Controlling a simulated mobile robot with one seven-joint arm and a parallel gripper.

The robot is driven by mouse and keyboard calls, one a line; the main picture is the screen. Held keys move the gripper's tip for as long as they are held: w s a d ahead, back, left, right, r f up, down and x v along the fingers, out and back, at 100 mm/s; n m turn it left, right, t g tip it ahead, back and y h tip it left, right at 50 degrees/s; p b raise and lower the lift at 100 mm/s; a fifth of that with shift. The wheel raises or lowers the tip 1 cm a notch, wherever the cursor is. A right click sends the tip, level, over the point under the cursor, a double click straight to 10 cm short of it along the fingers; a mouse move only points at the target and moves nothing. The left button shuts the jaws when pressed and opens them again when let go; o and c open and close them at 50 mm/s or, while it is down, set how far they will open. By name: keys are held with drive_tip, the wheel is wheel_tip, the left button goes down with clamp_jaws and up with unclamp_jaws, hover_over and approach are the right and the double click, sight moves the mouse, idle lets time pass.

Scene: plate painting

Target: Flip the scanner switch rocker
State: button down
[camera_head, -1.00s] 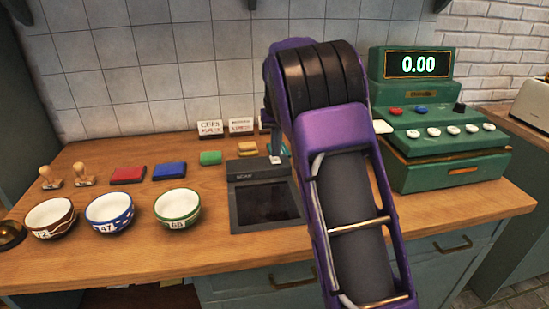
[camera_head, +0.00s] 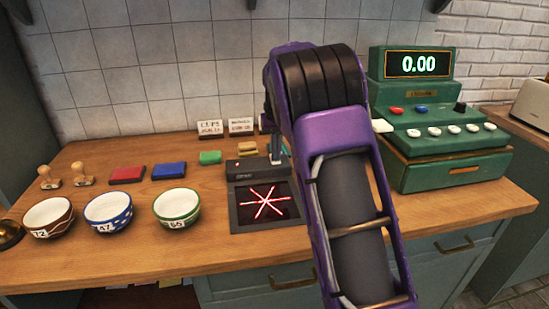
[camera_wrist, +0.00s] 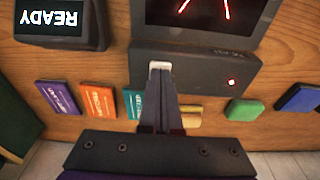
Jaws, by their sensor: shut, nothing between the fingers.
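The scanner (camera_head: 262,215) is a dark box with a glass plate, and a red star of light shows on the glass. The white switch rocker (camera_wrist: 160,66) sits at the edge of the scanner's raised housing (camera_wrist: 200,62), with a small red light lit on that housing in the wrist view. My gripper (camera_wrist: 160,72) is shut and empty, its fingertips right at the rocker. I cannot tell whether they still touch it.
A small READY display (camera_wrist: 62,20) and several coloured blocks lie around the scanner. Three bowls (camera_head: 108,212) stand to its left, with red (camera_head: 127,175) and blue (camera_head: 169,171) pads behind them. A green register (camera_head: 440,140) stands to the right.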

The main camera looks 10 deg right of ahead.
wheel_tip(320, 180, up, 7)
drive_tip(key=p, duration=0.6)
idle(0.4)
